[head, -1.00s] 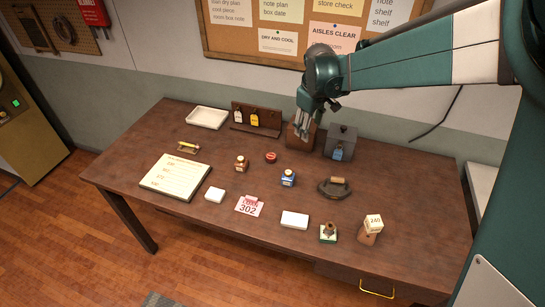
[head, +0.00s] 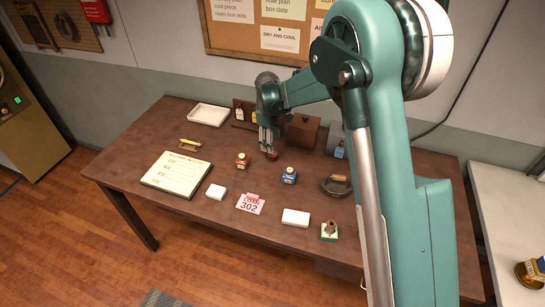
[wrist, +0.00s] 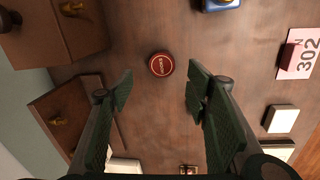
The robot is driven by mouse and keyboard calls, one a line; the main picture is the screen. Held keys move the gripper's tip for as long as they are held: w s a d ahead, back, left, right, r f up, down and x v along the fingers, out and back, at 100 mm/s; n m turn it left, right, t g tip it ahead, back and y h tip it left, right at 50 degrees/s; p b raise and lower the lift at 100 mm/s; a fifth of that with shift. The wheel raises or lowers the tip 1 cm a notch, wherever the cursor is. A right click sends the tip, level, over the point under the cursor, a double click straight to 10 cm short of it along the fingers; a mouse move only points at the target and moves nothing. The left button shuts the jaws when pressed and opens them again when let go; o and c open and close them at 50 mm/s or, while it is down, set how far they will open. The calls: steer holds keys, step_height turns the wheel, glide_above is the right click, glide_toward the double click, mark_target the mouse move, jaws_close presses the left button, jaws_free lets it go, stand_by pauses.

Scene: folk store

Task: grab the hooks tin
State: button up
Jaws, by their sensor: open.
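The hooks tin is a small round red tin (wrist: 161,64) with a pale-lettered lid, lying flat on the table in the wrist view. In the head view the red tin (head: 272,156) shows just below my fingertips, partly hidden by them. My gripper (head: 267,147) points down over it. In the wrist view my gripper (wrist: 160,88) is open, with its two fingers apart and nothing between them. The tin lies centred between the finger lines, a little beyond the tips, and appears untouched.
A brown wooden box (head: 303,131) and the tag rack (head: 240,113) stand behind the tin. A brown bottle (head: 242,160) is to its left and a blue bottle (head: 289,175) to its right. A black iron (head: 336,185) sits further right. Bare table surrounds the tin.

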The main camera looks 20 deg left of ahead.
mark_target(272, 156)
steer(key=shift+a+f, duration=0.2)
steer(key=shift+w+d+f, duration=0.1)
steer(key=shift+f, duration=1.15)
steer(key=shift+f, duration=0.15)
steer(key=shift+w+f, duration=0.2)
steer(key=shift+f, duration=2.3)
steer(key=shift+c, duration=0.4)
steer(key=c, duration=0.9)
